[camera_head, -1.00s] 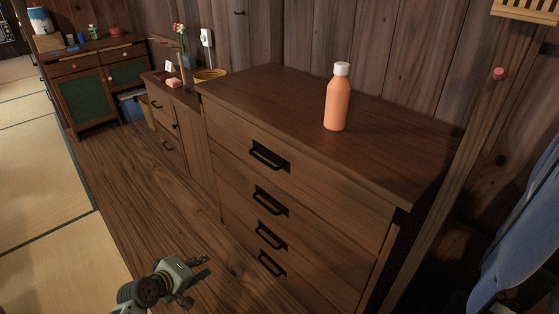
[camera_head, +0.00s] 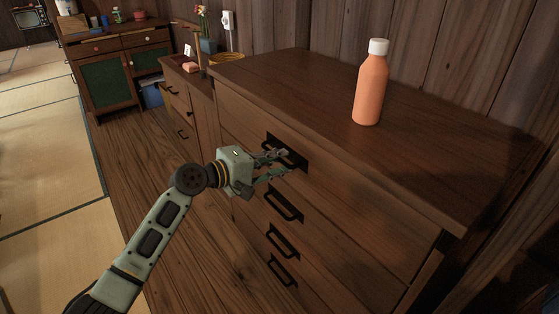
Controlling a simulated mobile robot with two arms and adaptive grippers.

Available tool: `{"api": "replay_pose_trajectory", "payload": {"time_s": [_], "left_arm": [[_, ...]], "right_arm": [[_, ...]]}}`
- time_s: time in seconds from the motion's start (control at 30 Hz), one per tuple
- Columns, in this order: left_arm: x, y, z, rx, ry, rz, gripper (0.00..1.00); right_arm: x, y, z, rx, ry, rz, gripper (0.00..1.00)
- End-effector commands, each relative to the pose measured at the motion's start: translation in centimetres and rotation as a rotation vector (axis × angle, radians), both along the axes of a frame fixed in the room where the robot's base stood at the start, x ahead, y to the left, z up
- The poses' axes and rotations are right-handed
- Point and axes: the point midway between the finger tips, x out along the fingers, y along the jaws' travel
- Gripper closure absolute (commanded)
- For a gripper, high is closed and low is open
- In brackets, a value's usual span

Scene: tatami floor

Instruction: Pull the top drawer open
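The dark wooden chest of drawers (camera_head: 345,205) stands in the middle and right of the view, with several drawers stacked in its front. The top drawer (camera_head: 350,200) looks closed, flush with the front. Its black handle (camera_head: 300,160) is partly hidden by my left gripper. My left gripper (camera_head: 278,164) is at this handle, its two fingers apart, one near the upper side and one lower. I cannot tell whether the fingers touch the handle. My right gripper is not in view.
An orange bottle with a white cap (camera_head: 371,85) stands upright on the chest top. Lower black handles (camera_head: 283,205) run below the top one. A lower cabinet (camera_head: 190,105) stands to the left, and a cabinet with green panels (camera_head: 105,75) is farther back. The wooden floor (camera_head: 150,150) at left is clear.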

Motion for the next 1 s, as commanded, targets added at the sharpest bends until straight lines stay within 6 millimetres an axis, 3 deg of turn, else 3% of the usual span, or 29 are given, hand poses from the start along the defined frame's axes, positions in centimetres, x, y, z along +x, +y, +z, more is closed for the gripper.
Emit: {"api": "replay_pose_trajectory", "payload": {"time_s": [0.37, 0.57, 1.0], "left_arm": [[0.5, -0.6, -0.14, 0.001, -0.001, 0.002, 0.83], [0.48, -0.58, -0.15, 0.001, -0.001, 0.002, 1.0], [0.47, -0.57, -0.18, 0.001, -0.001, 0.002, 1.0]], "right_arm": [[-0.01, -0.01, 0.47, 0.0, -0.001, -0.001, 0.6], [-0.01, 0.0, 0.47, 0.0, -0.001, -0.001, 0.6], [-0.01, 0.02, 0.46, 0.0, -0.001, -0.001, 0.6]]}}
